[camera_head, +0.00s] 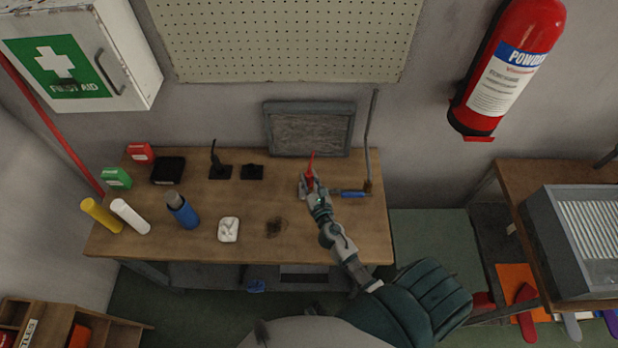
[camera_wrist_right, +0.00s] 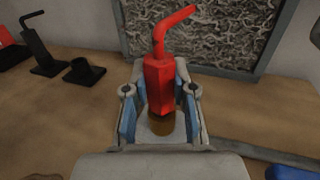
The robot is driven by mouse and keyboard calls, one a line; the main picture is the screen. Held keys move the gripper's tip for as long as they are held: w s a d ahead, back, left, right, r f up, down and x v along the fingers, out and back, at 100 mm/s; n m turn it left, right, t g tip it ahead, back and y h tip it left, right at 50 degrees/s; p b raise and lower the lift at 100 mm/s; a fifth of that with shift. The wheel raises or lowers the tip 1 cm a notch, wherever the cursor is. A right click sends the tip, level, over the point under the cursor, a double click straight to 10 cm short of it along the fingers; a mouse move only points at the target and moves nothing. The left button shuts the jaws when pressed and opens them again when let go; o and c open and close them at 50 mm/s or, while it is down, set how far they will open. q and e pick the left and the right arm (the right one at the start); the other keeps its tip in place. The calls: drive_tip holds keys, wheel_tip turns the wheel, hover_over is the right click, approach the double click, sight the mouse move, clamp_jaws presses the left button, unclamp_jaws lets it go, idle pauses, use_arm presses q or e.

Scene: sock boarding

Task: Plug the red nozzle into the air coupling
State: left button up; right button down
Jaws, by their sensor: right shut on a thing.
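The red nozzle (camera_head: 311,168) is held upright in my right gripper (camera_head: 312,187), above the wooden bench. In the right wrist view, the nozzle (camera_wrist_right: 160,80) stands between the blue-padded fingers (camera_wrist_right: 160,115), its bent tip up and to the right and its brass-coloured base low between them. A blue piece (camera_head: 350,194) with a brass-coloured end, which looks like the air coupling, lies just right of the gripper, at the foot of a grey pipe. A blue part (camera_wrist_right: 292,173) shows at the wrist view's lower right edge. Nozzle and blue piece are apart. My left gripper is out of view.
A black nozzle in a stand (camera_head: 219,170) and a short, empty black holder (camera_head: 252,172) stand left of the gripper. A grey framed panel (camera_head: 309,128) leans behind. A blue bottle (camera_head: 183,212), a white item (camera_head: 228,230) and coloured boxes occupy the bench's left.

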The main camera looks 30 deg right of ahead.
drive_tip(key=shift+f, duration=0.25)
drive_tip(key=c, duration=0.9)
unclamp_jaws()
drive_tip(key=shift+o, duration=0.2)
drive_tip(key=shift+s, duration=0.1)
drive_tip(key=shift+s+a+f, duration=0.1)
drive_tip(key=shift+s+a, duration=0.05)
drive_tip(key=shift+s, duration=0.2)
drive_tip(key=v, duration=1.1)
drive_tip(key=shift+s, duration=0.1)
